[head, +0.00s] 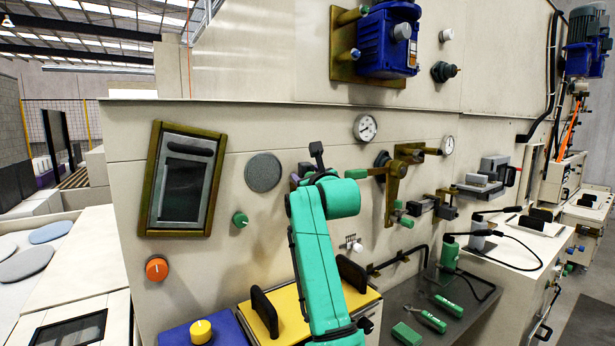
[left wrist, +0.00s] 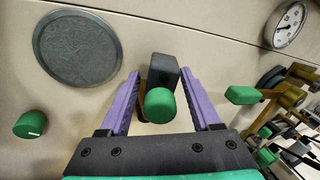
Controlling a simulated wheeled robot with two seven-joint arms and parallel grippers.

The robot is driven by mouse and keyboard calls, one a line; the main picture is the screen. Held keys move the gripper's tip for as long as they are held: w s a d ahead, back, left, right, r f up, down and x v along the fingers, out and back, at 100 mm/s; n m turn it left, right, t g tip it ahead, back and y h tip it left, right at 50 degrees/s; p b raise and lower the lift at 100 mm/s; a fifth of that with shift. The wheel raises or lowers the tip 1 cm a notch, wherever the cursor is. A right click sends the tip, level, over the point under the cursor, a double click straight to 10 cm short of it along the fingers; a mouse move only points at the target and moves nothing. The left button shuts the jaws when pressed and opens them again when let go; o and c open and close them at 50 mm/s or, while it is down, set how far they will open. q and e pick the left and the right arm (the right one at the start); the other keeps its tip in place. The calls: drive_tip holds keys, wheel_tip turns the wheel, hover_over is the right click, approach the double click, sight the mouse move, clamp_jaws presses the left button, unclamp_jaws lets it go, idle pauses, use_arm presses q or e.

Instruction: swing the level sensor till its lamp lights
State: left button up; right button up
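My left gripper (head: 308,172) is at the wall panel, its arm hiding part of the wall. In the left wrist view its two purple fingers (left wrist: 158,78) stand apart. Between them is a small dark block with a green rounded knob (left wrist: 160,105), on a brass-coloured mount against the wall. A gap shows at the left finger; the right fingertip is close to the block. In the head view the dark block (head: 316,150) shows just above the gripper. This may be the level sensor; I cannot tell for sure. I see no lit lamp on it. My right gripper is not in view.
A round grey disc (head: 263,172) is left of the gripper, with a green knob (head: 240,219) below. A brass bracket with green-tipped handles (head: 393,185) and a gauge (head: 365,127) stick out to the right. A yellow-topped box (head: 287,312) stands below.

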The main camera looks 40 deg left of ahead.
use_arm(q)
drive_tip(key=shift+s, duration=0.1)
drive_tip(key=shift+d, duration=0.1)
drive_tip(key=shift+s+d+f+b, duration=0.15)
drive_tip(key=shift+d+b, duration=0.15)
drive_tip(key=shift+b, duration=0.1)
drive_tip(key=b+v, duration=0.6)
drive_tip(key=v, duration=0.7)
drive_tip(key=shift+s+d+r, duration=0.25)
drive_tip(key=shift+s+d, duration=0.05)
